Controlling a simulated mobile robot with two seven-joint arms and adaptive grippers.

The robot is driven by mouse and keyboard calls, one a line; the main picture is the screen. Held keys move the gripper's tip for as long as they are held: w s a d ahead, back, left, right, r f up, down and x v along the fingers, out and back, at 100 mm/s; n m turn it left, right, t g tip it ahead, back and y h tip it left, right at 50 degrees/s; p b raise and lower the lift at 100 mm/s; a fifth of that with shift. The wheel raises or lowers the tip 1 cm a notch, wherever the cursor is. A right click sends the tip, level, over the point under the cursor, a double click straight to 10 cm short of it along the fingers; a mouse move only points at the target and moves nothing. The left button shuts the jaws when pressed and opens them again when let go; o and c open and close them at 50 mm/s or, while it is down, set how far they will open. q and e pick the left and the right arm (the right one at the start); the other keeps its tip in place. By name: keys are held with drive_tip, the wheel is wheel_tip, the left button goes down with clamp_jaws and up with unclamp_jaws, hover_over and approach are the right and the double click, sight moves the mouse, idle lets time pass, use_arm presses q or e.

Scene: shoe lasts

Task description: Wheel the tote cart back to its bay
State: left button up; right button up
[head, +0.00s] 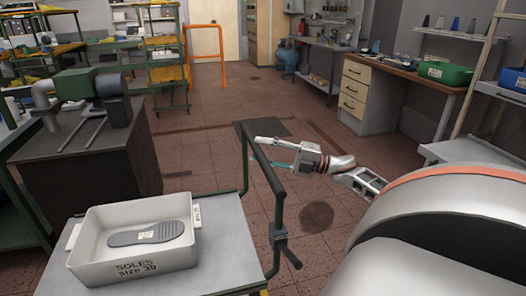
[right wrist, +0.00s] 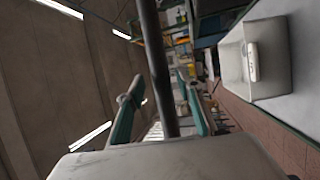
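The tote cart (head: 228,262) is at the lower left of the head view, with a grey flat top and a dark green handle frame (head: 277,218) on its right side. A pale tote (head: 105,258) marked "SOLES size 39" sits on it with a grey sole (head: 147,233) inside. My right gripper (head: 265,152) is at the handle's upper bar. In the right wrist view, the dark bar (right wrist: 154,45) runs between its two spread fingers, with gaps visible on both sides. The tote also shows there (right wrist: 263,60). My left gripper is out of view. I cannot tell which floor area is the bay.
A dark floor mat (head: 262,128) lies beyond the handle. An orange rail frame (head: 207,58) stands at the back. A drawer workbench (head: 365,98) is at the right. The middle floor is open.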

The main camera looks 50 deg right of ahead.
drive_tip(key=v, duration=1.2)
idle(0.4)
